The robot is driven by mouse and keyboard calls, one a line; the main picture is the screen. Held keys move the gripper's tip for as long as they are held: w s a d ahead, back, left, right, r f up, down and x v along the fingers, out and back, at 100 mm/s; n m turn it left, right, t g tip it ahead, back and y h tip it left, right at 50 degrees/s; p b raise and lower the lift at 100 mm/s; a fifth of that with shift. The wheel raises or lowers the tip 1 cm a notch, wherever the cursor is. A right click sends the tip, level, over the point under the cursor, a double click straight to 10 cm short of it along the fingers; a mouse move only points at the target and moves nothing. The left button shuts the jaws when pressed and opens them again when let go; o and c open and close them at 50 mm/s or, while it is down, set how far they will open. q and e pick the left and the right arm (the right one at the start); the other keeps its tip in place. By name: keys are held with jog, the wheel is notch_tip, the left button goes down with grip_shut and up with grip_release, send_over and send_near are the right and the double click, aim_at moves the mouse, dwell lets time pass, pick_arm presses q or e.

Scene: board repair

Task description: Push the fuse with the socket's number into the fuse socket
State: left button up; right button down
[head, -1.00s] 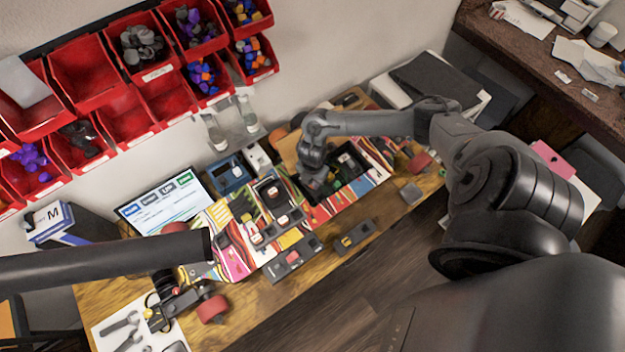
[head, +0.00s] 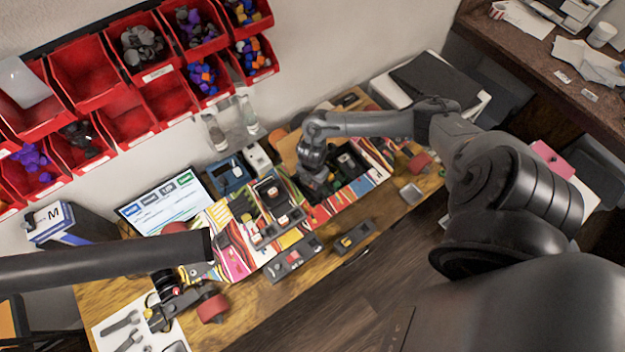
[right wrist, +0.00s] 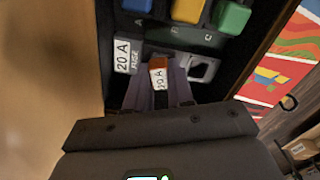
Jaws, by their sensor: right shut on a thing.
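My right gripper (right wrist: 158,88) is shut on a fuse (right wrist: 159,72) with an orange top and a white label reading 20 A. The right gripper also shows in the head view (head: 314,178), pointing down into an open box on the bench. The panel beside the fuse carries a white label (right wrist: 123,56) reading 20 A FUSE. The fuse socket is hidden behind the fuse and fingers, so I cannot tell how deep the fuse sits. My left arm enters from the left in the head view, but I cannot make out its gripper.
Blue, yellow and green blocks (right wrist: 232,17) stand in a row above the fuse. The box wall (right wrist: 262,55) is close on the right. A screen (head: 160,203) and red bins (head: 88,72) are at the back left.

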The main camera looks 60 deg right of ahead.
jog(key=shift+f, duration=0.2)
dwell(0.3)
jog(key=shift+f+b, duration=0.3)
dwell(0.4)
jog(key=c, duration=0.9)
grip_release()
jog(key=shift+c, duration=0.2)
jog(key=shift+o, duration=0.2)
jog(key=shift+o, duration=0.4)
jog(key=shift+o, duration=1)
jog(key=shift+r, duration=0.2)
